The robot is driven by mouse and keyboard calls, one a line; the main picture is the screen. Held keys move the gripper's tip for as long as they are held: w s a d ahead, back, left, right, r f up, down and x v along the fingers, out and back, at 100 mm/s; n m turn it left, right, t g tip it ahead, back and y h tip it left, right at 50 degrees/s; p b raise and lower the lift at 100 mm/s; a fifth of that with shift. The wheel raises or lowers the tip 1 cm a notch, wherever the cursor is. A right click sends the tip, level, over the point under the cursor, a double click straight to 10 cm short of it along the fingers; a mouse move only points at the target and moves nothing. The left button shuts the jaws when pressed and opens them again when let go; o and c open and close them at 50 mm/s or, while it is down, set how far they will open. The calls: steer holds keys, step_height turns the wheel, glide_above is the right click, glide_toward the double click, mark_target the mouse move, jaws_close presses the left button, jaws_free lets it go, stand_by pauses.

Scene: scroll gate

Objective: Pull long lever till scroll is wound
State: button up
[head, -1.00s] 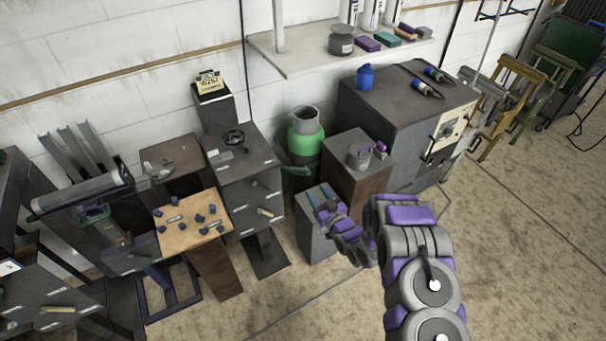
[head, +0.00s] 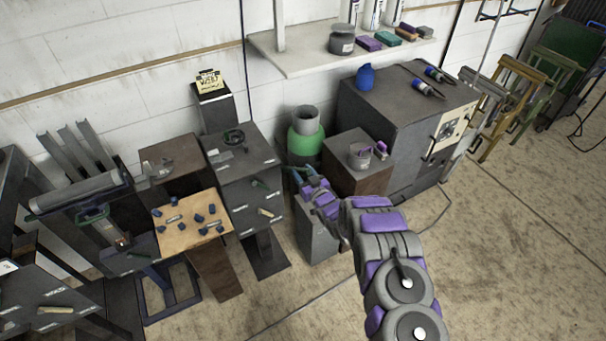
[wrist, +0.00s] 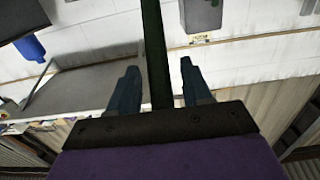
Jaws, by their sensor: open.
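My gripper (head: 302,174) is at the right side of the dark grey cabinet (head: 243,170) in the head view, in front of the green tank. In the wrist view the gripper (wrist: 157,75) is open. A long dark green bar (wrist: 154,45), which looks like the lever, runs between its two blue-grey fingers, with a gap on each side. The bar's far end is out of the wrist view. In the head view the lever is largely hidden or too small to make out by my fingers. I cannot tell for sure which thing is the scroll.
A green tank (head: 305,143) stands behind my gripper. A brown box with a pot (head: 360,156) and a large grey cabinet (head: 400,120) stand to the right. A low grey box (head: 316,232) is below my gripper.

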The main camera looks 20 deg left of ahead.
jaws_close()
stand_by(0.4)
